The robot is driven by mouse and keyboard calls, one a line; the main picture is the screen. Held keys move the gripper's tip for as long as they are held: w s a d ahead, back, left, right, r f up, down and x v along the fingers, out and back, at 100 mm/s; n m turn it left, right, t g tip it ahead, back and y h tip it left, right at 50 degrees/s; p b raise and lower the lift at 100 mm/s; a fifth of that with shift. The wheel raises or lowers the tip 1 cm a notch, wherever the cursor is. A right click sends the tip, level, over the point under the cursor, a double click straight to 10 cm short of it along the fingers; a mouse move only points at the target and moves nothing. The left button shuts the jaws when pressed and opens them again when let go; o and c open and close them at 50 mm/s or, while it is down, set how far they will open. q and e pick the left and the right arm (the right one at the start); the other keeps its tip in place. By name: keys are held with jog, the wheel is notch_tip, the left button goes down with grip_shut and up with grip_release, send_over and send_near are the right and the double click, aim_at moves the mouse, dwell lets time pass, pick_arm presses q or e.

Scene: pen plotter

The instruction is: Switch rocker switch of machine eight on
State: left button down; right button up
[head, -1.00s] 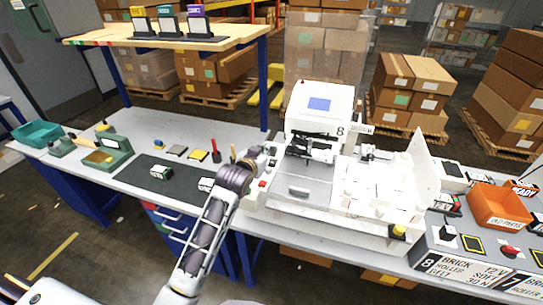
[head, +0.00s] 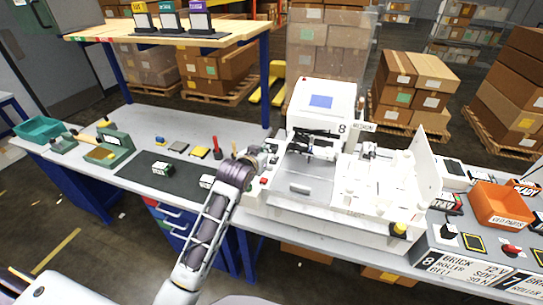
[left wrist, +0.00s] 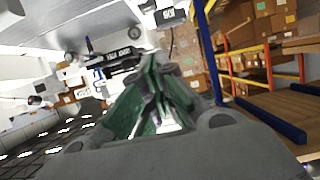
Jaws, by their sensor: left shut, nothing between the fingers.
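Machine eight (head: 322,100) is a white plotter with a blue screen and an "8" label on its upright housing. Its lower bed extends to the right. A small red control (head: 264,181) shows on its left front side; I cannot tell a rocker switch or its position. My left gripper (head: 268,153) is at the machine's left side, beside the housing, small and partly hidden by my wrist. In the left wrist view, its green-lined fingers (left wrist: 152,92) are shut and empty, with pale machine parts beyond them. My right gripper is out of view.
A dark mat (head: 150,177) with small blocks lies left of the machine. A red-handled tool (head: 215,146) stands near my wrist. An orange bin (head: 500,206) and a control panel stand at the right. A wooden shelf (head: 165,35) overhangs the back left.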

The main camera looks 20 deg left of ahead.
pick_arm(q)
jog(key=p, duration=0.2)
send_over(274, 159)
jog(key=s, duration=0.2)
jog(key=shift+w+a+f, duration=0.15)
jog(key=shift+f, duration=1.75)
jog(key=shift+s+f+p, duration=0.15)
jog(key=shift+f+p, duration=0.05)
jog(key=shift+f, duration=0.8)
jog(key=shift+s+f+p, duration=0.15)
jog(key=shift+f, duration=0.85)
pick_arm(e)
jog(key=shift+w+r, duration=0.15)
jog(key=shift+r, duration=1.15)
pick_arm(q)
jog(key=shift+f, duration=0.1)
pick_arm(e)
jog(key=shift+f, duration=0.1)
